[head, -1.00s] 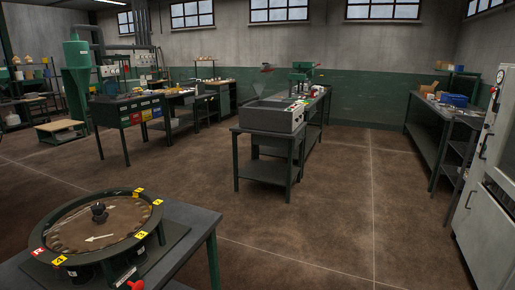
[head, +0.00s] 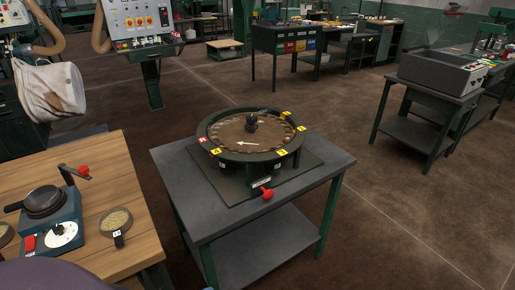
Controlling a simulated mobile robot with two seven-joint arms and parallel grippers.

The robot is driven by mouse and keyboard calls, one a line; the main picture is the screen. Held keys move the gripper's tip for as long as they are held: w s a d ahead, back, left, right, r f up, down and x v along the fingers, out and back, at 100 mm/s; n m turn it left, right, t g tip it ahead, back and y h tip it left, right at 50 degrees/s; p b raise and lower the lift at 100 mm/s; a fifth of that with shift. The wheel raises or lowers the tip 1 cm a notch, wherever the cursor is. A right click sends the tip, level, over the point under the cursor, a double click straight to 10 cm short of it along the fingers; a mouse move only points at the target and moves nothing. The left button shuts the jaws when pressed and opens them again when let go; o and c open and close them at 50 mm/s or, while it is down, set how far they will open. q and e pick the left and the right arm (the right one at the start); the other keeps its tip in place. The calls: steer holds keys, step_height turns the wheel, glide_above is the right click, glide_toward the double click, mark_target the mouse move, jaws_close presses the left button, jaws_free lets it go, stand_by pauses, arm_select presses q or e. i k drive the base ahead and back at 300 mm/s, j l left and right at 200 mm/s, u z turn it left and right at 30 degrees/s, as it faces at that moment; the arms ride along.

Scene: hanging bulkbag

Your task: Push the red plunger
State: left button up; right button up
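A red plunger-like knob (head: 267,192) sticks out at the front of a round, dark-rimmed device (head: 248,158). The device has a brown disc with a white arrow, a black centre knob and yellow and red number tags on its rim. It stands on a dark grey table (head: 318,178) with green legs. Another red knob (head: 83,171) is on the arm of a small blue-grey machine (head: 62,222) on the wooden table at left. Neither of my grippers is in view.
The wooden table (head: 112,160) also holds a round dish of grains (head: 115,220).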

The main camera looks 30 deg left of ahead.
mark_target(268, 194)
steer(key=l+u, duration=0.1)
steer(key=u, duration=0.25)
steer(key=i+l+u, duration=0.1)
steer(key=u, duration=0.25)
steer(key=l+u, duration=0.1)
steer(key=u, duration=0.25)
steer(key=l+u, duration=0.25)
steer(key=l, duration=0.15)
steer(key=l+u, duration=0.25)
steer(key=l, duration=0.2)
steer(key=l+u, duration=0.15)
steer(key=l, duration=1.25)
